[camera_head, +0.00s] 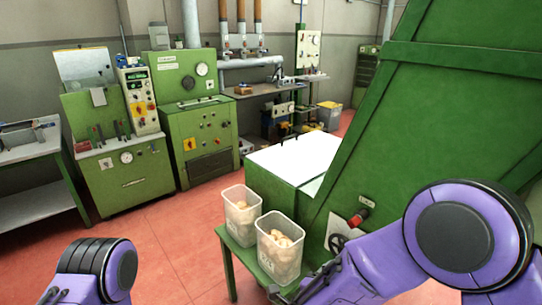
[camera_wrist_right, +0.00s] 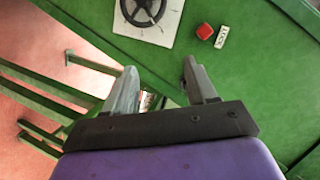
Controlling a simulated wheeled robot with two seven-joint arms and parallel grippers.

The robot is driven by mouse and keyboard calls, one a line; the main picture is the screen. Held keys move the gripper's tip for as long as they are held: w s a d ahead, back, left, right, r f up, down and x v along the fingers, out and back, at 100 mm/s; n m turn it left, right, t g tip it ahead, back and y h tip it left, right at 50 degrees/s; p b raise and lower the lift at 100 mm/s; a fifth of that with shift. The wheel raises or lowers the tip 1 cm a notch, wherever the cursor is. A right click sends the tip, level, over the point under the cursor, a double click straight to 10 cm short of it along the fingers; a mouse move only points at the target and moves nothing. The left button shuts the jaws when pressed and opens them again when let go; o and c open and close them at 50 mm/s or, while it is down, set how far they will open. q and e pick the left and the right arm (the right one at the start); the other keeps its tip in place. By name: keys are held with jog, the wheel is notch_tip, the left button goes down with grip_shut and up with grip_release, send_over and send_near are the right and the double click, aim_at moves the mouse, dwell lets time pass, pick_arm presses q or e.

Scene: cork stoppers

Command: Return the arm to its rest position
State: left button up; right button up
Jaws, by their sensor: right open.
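My right gripper (camera_wrist_right: 160,88) shows in the right wrist view with its two fingers apart and nothing between them. It faces the green machine panel, below the black handwheel. In the head view my purple right arm comes in from the lower right, and its gripper end is mostly hidden at the bottom edge near the green stand. My purple left arm shows at the lower left; its gripper is out of frame. Two clear bins, a left one (camera_head: 240,222) and a right one (camera_head: 279,256), hold pale cork-coloured pieces and stand side by side on the green stand (camera_head: 226,248).
The large green machine (camera_head: 450,110) fills the right side close to my right arm. Its black handwheel (camera_wrist_right: 143,8) and red knob (camera_wrist_right: 204,32) stick out. Green machines (camera_head: 122,172) stand at the back left. The red floor (camera_head: 165,245) left of the stand is clear.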

jog(key=s+d+f+n+g+y, duration=0.1)
jog(key=d+f+n+y, duration=0.1)
jog(key=f+n, duration=0.3)
jog(key=s+d+f+n+y, duration=0.2)
jog(key=f+n, duration=0.2)
jog(key=f, duration=0.3)
jog(key=s+d+f+n+g, duration=0.2)
jog(key=s+d+f, duration=0.2)
jog(key=s, duration=0.3)
jog(key=s+d+f+n+g+b, duration=0.1)
jog(key=s+d+f+g, duration=0.2)
jog(key=s+f, duration=0.3)
jog(key=s+d+f+n+g+y, duration=0.1)
jog(key=s+d+f, duration=0.4)
jog(key=s, duration=0.5)
jog(key=shift+s+d+n+g+b, duration=0.15)
jog(key=shift+s+n+g+b, duration=0.15)
jog(key=shift+n+g, duration=0.45)
